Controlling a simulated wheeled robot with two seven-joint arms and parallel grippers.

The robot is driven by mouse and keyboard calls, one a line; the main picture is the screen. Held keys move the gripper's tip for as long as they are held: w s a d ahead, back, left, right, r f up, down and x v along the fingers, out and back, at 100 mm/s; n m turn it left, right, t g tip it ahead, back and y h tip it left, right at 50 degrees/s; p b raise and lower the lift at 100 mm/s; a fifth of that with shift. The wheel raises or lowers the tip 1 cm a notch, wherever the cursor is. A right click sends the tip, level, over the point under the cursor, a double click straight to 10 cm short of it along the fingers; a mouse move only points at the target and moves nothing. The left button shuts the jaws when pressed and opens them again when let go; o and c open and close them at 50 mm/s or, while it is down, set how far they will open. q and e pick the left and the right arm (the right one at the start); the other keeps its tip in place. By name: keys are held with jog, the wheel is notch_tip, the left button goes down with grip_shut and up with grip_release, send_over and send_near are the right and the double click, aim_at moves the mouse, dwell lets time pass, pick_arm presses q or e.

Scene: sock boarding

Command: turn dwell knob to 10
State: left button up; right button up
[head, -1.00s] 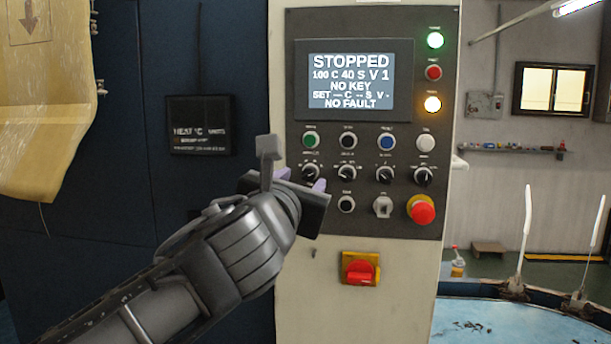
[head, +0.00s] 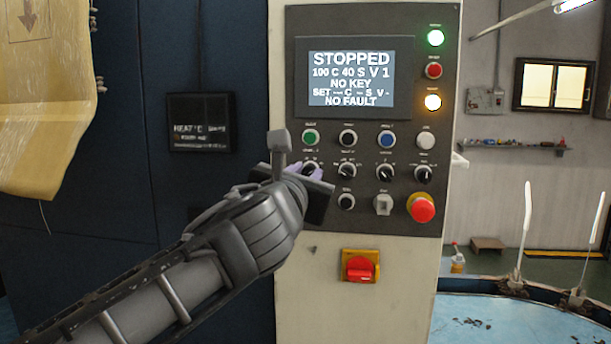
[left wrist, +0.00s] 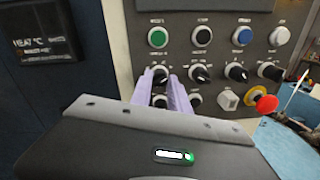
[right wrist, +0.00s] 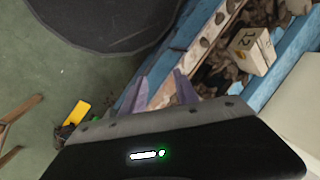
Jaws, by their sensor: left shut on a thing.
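The control panel (head: 365,225) carries a row of black pointer knobs with labels too small to read, so I cannot tell which is the dwell knob. My left gripper (head: 300,172) is at the leftmost knob (head: 310,168). In the left wrist view its lilac fingers (left wrist: 168,88) are shut on that knob (left wrist: 160,71), one on each side. The second knob (head: 347,170), third knob (head: 385,172) and fourth knob (head: 423,174) are free to its right. The screen (head: 350,78) reads STOPPED, 100 C 40 S V 1. My right gripper (right wrist: 162,90) is open and empty.
Above the knobs are green (head: 310,137), black, blue and white buttons. Below are a small black control (head: 346,202), a pale switch (head: 383,204) and a red mushroom button (head: 421,208). A red rotary switch (head: 360,268) sits lower. A numbered block (right wrist: 250,50) shows near my right gripper.

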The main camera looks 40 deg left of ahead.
pick_arm(q)
grip_shut()
jog(key=shift+f+n+y+b, duration=0.1)
jog(key=shift+n+y+b, duration=0.25)
jog(key=shift+n+b, duration=4.55)
jog(key=shift+f+n+y+b, duration=0.1)
jog(key=shift+n+y+b, duration=0.25)
jog(key=shift+n+b, duration=4.55)
jog(key=n+p, duration=0.5)
